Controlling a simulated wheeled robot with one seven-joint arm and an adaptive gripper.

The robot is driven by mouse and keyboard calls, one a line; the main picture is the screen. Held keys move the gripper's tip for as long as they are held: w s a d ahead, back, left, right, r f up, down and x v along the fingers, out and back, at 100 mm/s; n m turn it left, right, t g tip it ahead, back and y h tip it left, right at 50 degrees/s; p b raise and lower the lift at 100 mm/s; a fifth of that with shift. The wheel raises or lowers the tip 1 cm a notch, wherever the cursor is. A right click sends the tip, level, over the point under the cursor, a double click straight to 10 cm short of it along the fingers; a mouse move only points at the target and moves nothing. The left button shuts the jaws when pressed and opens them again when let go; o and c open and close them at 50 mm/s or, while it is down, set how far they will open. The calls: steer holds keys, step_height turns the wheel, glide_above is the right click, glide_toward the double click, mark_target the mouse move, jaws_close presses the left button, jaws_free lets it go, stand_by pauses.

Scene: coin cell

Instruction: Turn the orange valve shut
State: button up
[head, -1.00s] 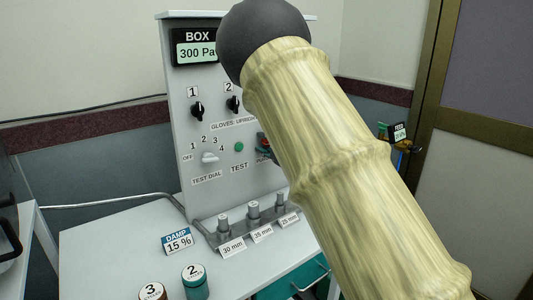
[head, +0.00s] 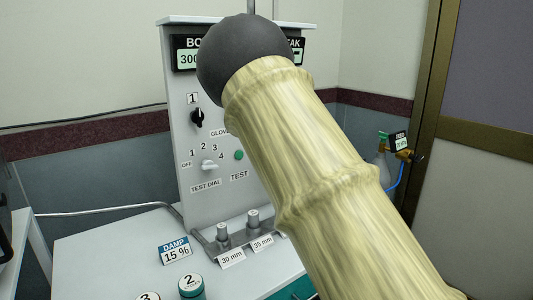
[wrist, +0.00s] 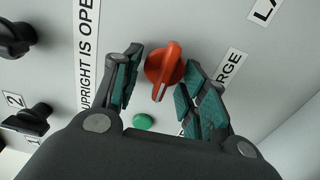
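The orange valve (wrist: 163,66) shows in the wrist view on the grey panel, beside a strip label reading "UPRIGHT IS OPE…". Its handle runs roughly up and down in that picture, its narrow end pointing down and slightly left. My gripper (wrist: 161,72) is open, with one teal-padded finger on each side of the valve. Gaps show between the handle and both fingers, the left one wider. In the head view my arm hides the valve and gripper.
Black knobs (wrist: 16,38) and a green button (wrist: 143,122) sit near the valve on the panel. In the head view, posts stand in a grey rack (head: 211,240) below the panel. A damp sign (head: 175,250) and lidded jars (head: 191,285) stand on the white bench.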

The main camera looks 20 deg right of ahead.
stand_by(0.3)
steer(key=v, duration=1.2)
